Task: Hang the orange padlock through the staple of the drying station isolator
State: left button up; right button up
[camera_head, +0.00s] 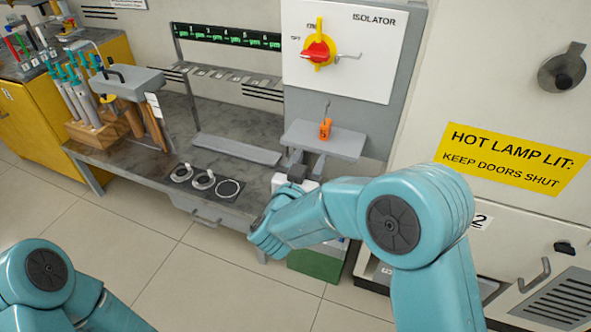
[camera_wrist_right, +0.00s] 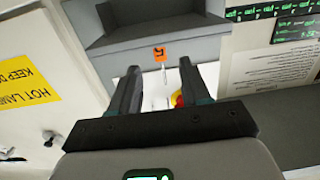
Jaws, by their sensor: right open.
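The orange padlock (camera_head: 325,130) stands on a grey shelf (camera_head: 345,142) below the isolator panel (camera_head: 378,75), its thin shackle pointing up. The isolator has a red handle on a yellow disc (camera_head: 318,52), with a thin metal staple (camera_head: 349,56) to its right. My right gripper (camera_head: 297,165) is just below and left of the shelf. In the right wrist view it (camera_wrist_right: 160,78) is open and empty, and the padlock (camera_wrist_right: 160,54) shows beyond the fingertips, between them in the picture. My left gripper is out of view; only part of that arm shows at lower left.
A bench (camera_head: 125,152) with tools in a wooden block stands to the left. A rack with green displays (camera_head: 227,37) stands behind it. A cabinet with a yellow hot lamp sign (camera_head: 512,160) is to the right. A green box (camera_head: 317,262) is below my right arm.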

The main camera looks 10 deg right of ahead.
aim_at(324, 122)
jog(key=x, duration=0.8)
jog(key=r+p+x, duration=0.1)
jog(key=x, duration=0.3)
jog(key=shift+s+d+r, duration=0.1)
jog(key=shift+c, duration=0.3)
dwell(0.5)
jog(key=c, duration=0.8)
jog(key=shift+r+p, duration=1)
jog(key=shift+r, duration=0.55)
